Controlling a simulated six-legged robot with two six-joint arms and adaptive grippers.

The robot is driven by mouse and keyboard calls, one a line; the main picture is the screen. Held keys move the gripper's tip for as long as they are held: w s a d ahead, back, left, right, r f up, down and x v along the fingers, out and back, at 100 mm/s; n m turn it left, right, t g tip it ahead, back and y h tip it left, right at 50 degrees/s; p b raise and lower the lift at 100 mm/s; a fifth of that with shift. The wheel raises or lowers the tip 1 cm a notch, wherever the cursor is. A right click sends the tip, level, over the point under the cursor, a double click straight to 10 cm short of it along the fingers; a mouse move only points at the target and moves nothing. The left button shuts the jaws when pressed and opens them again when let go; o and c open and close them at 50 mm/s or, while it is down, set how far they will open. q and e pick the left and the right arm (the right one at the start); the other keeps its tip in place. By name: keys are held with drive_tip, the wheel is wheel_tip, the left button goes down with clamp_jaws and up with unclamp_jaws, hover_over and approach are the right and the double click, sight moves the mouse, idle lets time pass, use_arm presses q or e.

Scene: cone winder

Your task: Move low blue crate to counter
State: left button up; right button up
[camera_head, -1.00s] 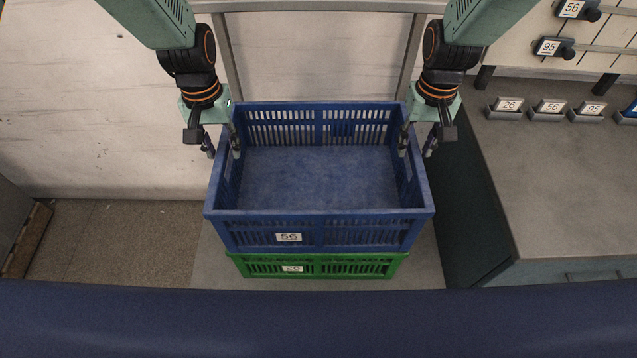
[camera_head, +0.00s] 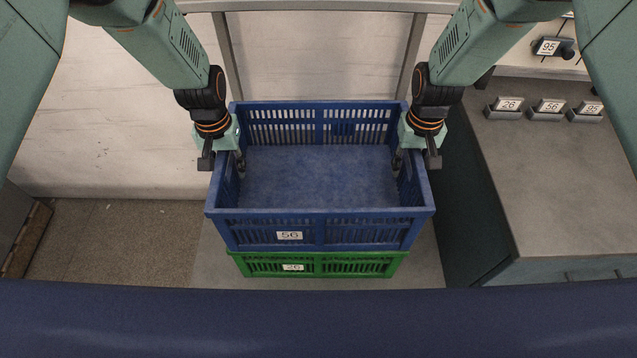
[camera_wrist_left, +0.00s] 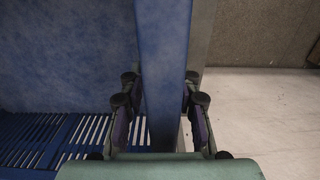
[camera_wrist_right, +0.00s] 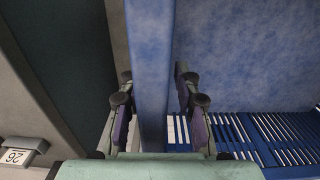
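The blue crate (camera_head: 350,232), labelled 56, is empty and sits upright on a green crate (camera_head: 345,265). My left gripper (camera_head: 224,162) is at its left side wall, and its fingers (camera_wrist_left: 160,115) stand on either side of the wall with gaps. My right gripper (camera_head: 414,162) is at the right side wall, its fingers (camera_wrist_right: 158,115) likewise spread around the wall with gaps. Both grippers are open. The grey counter (camera_head: 550,190) is to the right of the crates.
Small label holders (camera_head: 547,110) marked 26, 56 and 95 stand along the counter's back. A metal frame (camera_head: 320,6) and pale wall are behind the crates. The counter's side is close to the crate's right. Open floor (camera_head: 120,240) lies to the left.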

use_arm(q)
drive_tip(key=shift+s+r, duration=0.1)
drive_tip(key=shift+s, duration=0.05)
drive_tip(key=shift+c, duration=0.8)
use_arm(e)
drive_tip(key=shift+s+r, duration=0.15)
drive_tip(key=shift+c, duration=0.8)
use_arm(q)
drive_tip(key=shift+c, duration=0.7)
use_arm(e)
drive_tip(key=shift+c, duration=0.7)
use_arm(q)
drive_tip(key=shift+w+d, duration=0.1)
drive_tip(key=shift+w, duration=0.1)
clamp_jaws()
use_arm(e)
drive_tip(key=shift+w+d+f, duration=0.1)
drive_tip(key=shift+w+f, duration=0.1)
clamp_jaws()
use_arm(q)
drive_tip(key=shift+d, duration=0.1)
use_arm(e)
drive_tip(key=shift+s, duration=0.1)
